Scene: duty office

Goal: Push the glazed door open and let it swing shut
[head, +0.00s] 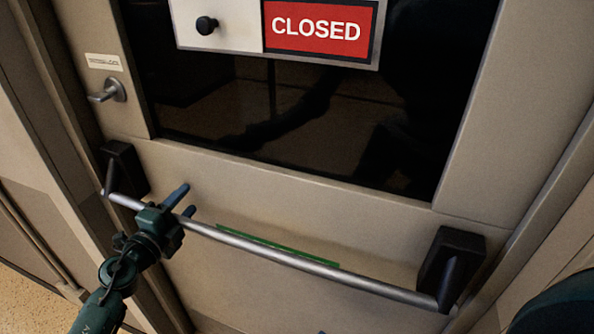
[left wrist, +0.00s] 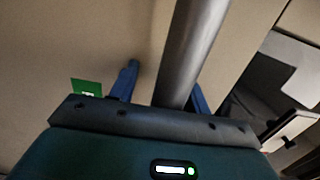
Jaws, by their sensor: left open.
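The glazed door (head: 340,207) fills the head view and looks shut in its frame, with a dark glass pane (head: 300,115) in its upper part. A silver push bar (head: 285,259) crosses it between two black end brackets. My left gripper (head: 188,199) is at the bar's left part, with its blue fingers open and pointing at the door. In the left wrist view the bar (left wrist: 193,50) runs close by the blue fingers (left wrist: 163,90), seemingly between them; whether it touches them I cannot tell. My right gripper is not in view.
A red CLOSED sign (head: 318,29) hangs on the glass. A lever handle (head: 109,91) sits at the door's left edge, above the left black bracket (head: 125,168). The right black bracket (head: 452,262) is near the right edge. A green strip (head: 280,247) lies behind the bar.

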